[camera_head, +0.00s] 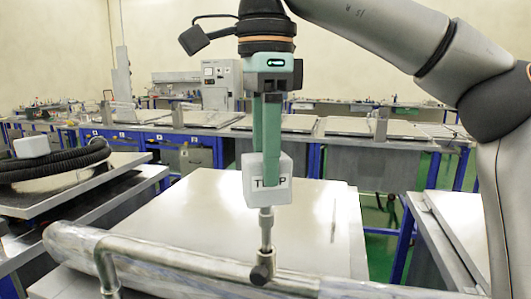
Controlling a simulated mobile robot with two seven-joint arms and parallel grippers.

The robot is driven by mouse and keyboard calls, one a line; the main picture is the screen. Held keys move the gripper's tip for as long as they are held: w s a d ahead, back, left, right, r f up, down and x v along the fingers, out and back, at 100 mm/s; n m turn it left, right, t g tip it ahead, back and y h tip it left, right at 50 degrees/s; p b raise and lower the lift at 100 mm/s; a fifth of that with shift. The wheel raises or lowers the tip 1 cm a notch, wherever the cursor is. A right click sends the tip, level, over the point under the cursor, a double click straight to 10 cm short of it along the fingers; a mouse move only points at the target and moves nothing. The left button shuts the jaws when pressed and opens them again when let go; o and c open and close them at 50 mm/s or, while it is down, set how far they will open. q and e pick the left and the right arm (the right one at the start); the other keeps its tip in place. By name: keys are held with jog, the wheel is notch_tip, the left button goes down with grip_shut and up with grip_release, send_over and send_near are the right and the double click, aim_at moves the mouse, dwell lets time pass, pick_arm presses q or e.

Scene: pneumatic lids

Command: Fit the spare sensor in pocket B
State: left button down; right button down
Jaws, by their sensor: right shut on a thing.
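My right gripper (267,180) comes down from the top and is shut on a white block (248,195). Its green fingers cover the middle of the printed label, so only a "T" and a "P" read clearly. A short metal stem (266,230) shows straight below the block and ends at a dark fitting (262,268) by a metal rail. I cannot tell whether the stem is part of the block or touches the fitting. No pocket marked B can be made out. My left gripper is not in view.
A metal rail (185,260) crosses the front. Behind it lies a wide pale panel (180,215), mostly bare, with a thin rod (333,220) at its right. At left, a table holds a black hose (60,160) and a whitish box (31,146). Blue-framed benches (200,135) stand behind.

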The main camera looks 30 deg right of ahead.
jog(key=shift+f+b, duration=0.55)
jog(key=shift+f, duration=0.25)
jog(key=shift+c, duration=1.3)
grip_release()
jog(key=shift+r, duration=0.1)
notch_tip(320, 180, up, 5)
jog(key=p, duration=0.6)
jog(key=shift+r+p, duration=0.5)
jog(key=shift+r, duration=0.45)
